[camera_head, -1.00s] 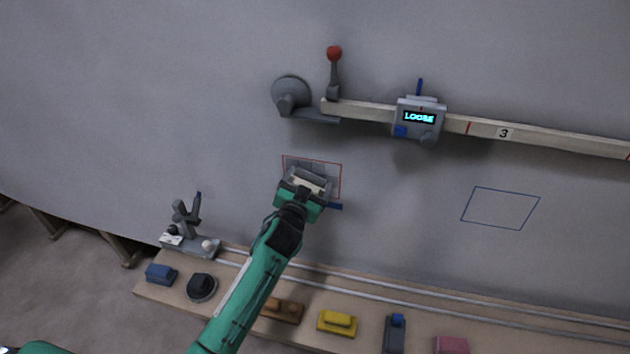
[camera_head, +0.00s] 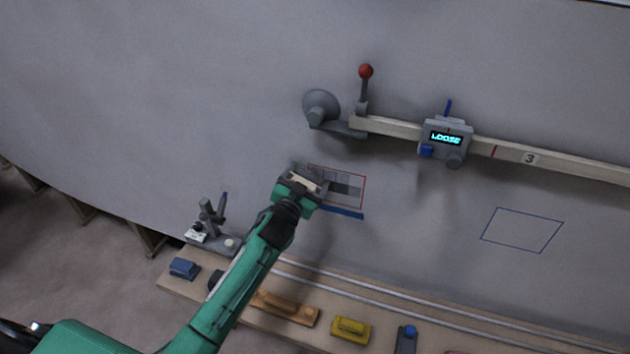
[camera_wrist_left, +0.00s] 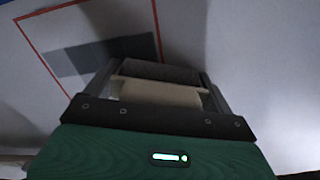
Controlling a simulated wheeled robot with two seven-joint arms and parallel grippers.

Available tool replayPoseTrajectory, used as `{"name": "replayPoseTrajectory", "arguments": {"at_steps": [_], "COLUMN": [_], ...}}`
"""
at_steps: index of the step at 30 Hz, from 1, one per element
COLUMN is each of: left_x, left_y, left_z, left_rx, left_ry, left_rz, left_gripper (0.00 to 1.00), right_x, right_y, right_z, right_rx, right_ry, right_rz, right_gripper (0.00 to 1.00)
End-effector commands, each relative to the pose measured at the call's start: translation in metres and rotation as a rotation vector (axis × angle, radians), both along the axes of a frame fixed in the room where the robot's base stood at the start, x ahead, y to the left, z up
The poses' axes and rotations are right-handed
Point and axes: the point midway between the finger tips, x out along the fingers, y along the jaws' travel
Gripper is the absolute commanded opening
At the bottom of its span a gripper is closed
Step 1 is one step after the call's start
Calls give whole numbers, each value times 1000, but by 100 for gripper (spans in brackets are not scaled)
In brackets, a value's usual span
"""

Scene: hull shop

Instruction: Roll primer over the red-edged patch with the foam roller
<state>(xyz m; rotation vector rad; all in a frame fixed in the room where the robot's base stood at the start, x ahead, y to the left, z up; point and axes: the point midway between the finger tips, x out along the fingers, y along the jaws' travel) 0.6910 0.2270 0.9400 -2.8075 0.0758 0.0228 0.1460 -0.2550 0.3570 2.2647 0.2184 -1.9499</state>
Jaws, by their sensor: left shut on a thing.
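The red-edged patch (camera_head: 351,178) is on the grey hull wall, left of centre below the rail. A darker grey band (camera_head: 345,188) crosses inside it; in the wrist view the band (camera_wrist_left: 95,56) lies just beyond the roller. My left gripper (camera_head: 308,184) is at the patch's left edge, covering part of it. It is shut on the foam roller, seen in the wrist view as a dark cylinder (camera_wrist_left: 160,72) with a cream body (camera_wrist_left: 160,93) between the fingers. I cannot tell whether the foam touches the wall. My right gripper is out of view.
A blue strip (camera_head: 341,212) runs under the patch. Above it are a rail (camera_head: 395,127), a red-knobbed lever (camera_head: 365,72) and a box reading LOOSE (camera_head: 445,139). A blue-outlined patch (camera_head: 521,231) is right. Several tools lie on the ledge (camera_head: 175,286) below.

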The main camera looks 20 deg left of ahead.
Motion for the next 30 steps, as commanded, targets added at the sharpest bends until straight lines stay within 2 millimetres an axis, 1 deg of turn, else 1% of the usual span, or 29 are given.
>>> {"name": "replayPoseTrajectory", "arguments": {"at_steps": [1,3,4,6,7,16,24,30], "left_x": [6,6,6,6,6,5,-5,-7], "left_y": [19,19,19,19,19,19,18,16], "left_z": [8,8,8,8,8,8,7,6], "left_rx": [11,11,11,10,10,9,8,6], "left_ry": [-11,-10,-10,-10,-10,-9,-8,-8], "left_rz": [29,29,29,29,29,30,28,25], "left_gripper": [46,46,84,71,66,67,67,67], "right_x": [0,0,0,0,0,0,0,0], "right_y": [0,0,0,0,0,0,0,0], "right_z": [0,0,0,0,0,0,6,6], "right_rx": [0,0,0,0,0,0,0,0], "right_ry": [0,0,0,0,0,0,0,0], "right_rz": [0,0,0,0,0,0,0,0], "right_gripper": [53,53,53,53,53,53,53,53]}}
